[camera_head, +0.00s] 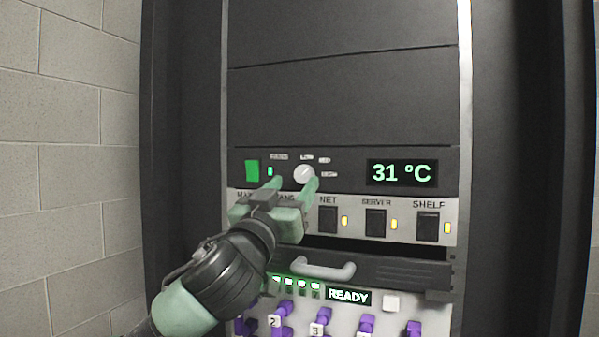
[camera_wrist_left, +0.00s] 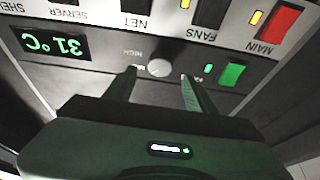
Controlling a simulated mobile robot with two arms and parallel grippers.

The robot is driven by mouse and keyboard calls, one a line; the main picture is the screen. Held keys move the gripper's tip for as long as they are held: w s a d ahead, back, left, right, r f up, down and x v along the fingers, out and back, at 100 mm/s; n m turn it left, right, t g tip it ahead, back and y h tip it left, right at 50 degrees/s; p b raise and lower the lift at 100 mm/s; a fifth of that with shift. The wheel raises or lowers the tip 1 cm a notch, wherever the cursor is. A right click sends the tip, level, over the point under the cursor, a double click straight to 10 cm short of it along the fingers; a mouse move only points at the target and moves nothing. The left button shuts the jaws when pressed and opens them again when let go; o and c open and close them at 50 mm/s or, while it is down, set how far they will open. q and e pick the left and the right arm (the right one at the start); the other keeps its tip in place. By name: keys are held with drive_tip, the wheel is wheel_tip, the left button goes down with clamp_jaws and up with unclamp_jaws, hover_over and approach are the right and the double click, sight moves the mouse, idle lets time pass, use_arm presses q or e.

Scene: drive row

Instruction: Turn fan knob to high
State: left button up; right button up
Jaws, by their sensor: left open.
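The fan knob (camera_head: 304,174) is a small round light-grey dial on the dark fan panel, with small labels around its upper and right side. It also shows in the left wrist view (camera_wrist_left: 159,68), where a "HIGH" label is readable. My left gripper (camera_head: 294,183) is open in front of the panel, its two green fingers on either side of the knob in the head view. In the left wrist view the fingers (camera_wrist_left: 160,76) point toward the knob with a gap between them. I cannot tell whether they touch it. My right gripper is not in view.
A green switch (camera_head: 252,170) sits left of the knob, and a display (camera_head: 402,173) reading 31 °C sits right. Below are rocker switches such as NET (camera_head: 328,220), a drawer handle (camera_head: 324,269) and several purple plugs (camera_head: 366,324). A block wall stands at left.

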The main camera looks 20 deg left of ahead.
sight(302, 178)
use_arm(q)
drive_tip(key=x, duration=0.3)
drive_tip(key=shift+w+f+p, duration=0.25)
drive_tip(key=shift+p, duration=0.15)
drive_tip(key=shift+w+r, duration=0.1)
drive_tip(key=shift+w, duration=0.25)
drive_tip(key=c, duration=1.2)
clamp_jaws()
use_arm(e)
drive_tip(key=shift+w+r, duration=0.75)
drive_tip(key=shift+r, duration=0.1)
